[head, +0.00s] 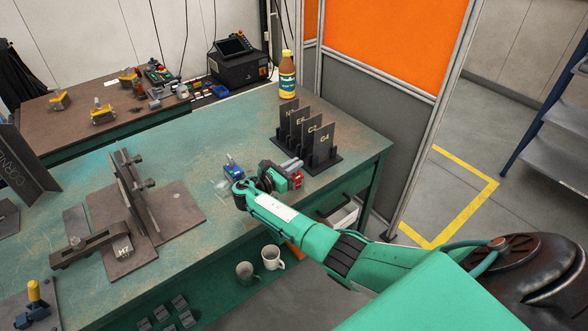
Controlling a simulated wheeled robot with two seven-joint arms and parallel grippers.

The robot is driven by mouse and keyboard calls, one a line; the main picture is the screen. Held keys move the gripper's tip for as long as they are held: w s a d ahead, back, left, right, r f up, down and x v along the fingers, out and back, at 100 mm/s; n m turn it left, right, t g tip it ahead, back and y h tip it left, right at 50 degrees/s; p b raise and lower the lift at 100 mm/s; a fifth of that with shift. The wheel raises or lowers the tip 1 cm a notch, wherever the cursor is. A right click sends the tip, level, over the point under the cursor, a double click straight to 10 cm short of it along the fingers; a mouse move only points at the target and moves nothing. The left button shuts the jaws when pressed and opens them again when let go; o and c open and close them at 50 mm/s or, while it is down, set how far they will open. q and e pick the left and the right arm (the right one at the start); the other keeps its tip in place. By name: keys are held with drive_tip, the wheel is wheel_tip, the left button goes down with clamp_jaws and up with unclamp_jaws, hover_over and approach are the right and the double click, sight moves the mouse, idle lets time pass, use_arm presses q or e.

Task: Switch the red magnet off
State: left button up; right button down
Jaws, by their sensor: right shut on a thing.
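The red magnet (297,181) sits on the green worktable near its front edge, partly hidden by my right gripper. My right gripper (285,172) comes in from the lower right and is shut at the magnet, with its fingers at the magnet's upper part. The wrist hides the exact contact, and I cannot tell how the magnet's switch is set. A blue magnet (233,172) stands on the table just left of my right gripper. My left gripper is not in view.
A rack of dark lettered plates (308,140) stands close behind the red magnet. A bottle (287,76) stands at the far corner. A steel fixture with a plate marked H7 (124,248) fills the table's left. Two mugs (272,257) are below the front edge.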

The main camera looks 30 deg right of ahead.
drive_tip(key=m+g+b, duration=0.1)
drive_tip(key=g, duration=0.1)
drive_tip(key=shift+w+m+g, duration=0.1)
drive_tip(key=shift+m+g, duration=0.2)
drive_tip(key=shift+m, duration=0.1)
drive_tip(key=shift+m+g+b, duration=0.3)
drive_tip(key=shift+m+g, duration=0.1)
drive_tip(key=shift+g, duration=0.2)
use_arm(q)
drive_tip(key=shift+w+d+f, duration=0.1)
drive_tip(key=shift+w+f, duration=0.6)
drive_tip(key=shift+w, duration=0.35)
use_arm(e)
drive_tip(key=shift+r, duration=0.1)
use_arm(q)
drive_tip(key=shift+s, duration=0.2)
use_arm(e)
drive_tip(key=c, duration=1.5)
unclamp_jaws()
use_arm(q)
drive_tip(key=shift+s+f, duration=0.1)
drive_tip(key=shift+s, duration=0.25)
